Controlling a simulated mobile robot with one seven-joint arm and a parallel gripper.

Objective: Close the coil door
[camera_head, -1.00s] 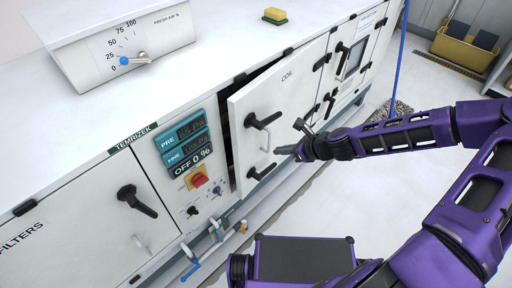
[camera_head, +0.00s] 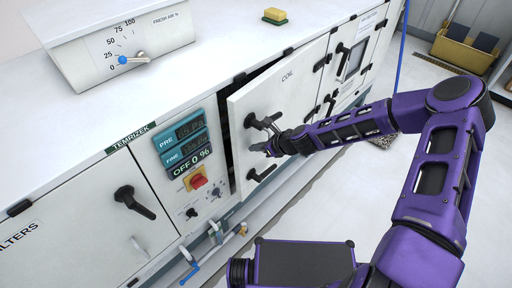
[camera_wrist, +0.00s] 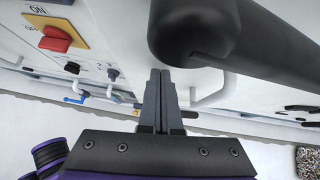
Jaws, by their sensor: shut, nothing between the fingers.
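The coil door (camera_head: 290,98) is a white panel marked COIL on the front of the white cabinet. It stands ajar, with a dark gap along its left edge. It has an upper black handle (camera_head: 262,122), a lower black handle (camera_head: 263,173) and a white pull handle between them, partly hidden by my gripper. My gripper (camera_head: 270,149) is shut and empty, at the door's front beside the white pull handle. In the wrist view, the shut fingers (camera_wrist: 160,92) point at the door, just below a large black handle (camera_wrist: 196,32). The white pull handle (camera_wrist: 216,92) is right of the fingers; contact is unclear.
Left of the door is a control panel with displays (camera_head: 190,140) and a red switch (camera_head: 196,181). Pipes with a blue valve lever (camera_head: 190,272) run low along the cabinet. A yellow sponge (camera_head: 275,15) lies on top. The floor at right is open.

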